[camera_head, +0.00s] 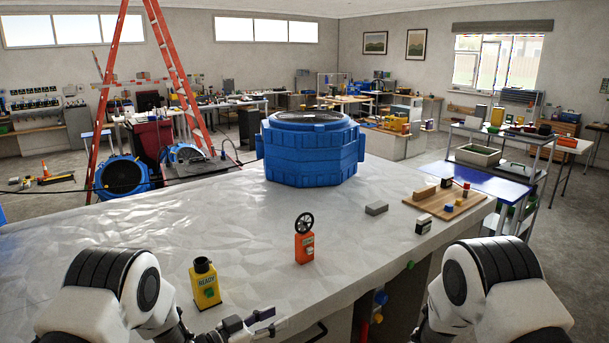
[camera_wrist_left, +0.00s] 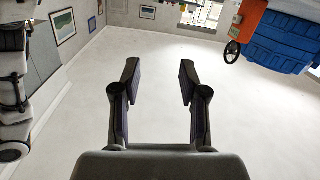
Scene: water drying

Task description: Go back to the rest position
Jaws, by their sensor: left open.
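My left gripper (camera_head: 271,321) reaches in low at the bottom centre of the head view, over the front of the white-covered table (camera_head: 130,240). In the left wrist view its two fingers (camera_wrist_left: 160,80) stand apart with nothing between them. My right arm (camera_head: 490,285) shows at the lower right of the head view, but its gripper is out of the picture. A yellow bottle-like device (camera_head: 205,284) with a black top stands left of my left gripper. An orange device (camera_head: 304,246) with a black wheel stands upright behind it, and neither is held.
A large blue tub (camera_head: 312,155) stands at the table's back. A grey block (camera_head: 376,208) and a wooden board (camera_head: 440,212) with small blocks lie to the right. Coloured knobs (camera_head: 380,297) are on the front side. The table's left part is clear.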

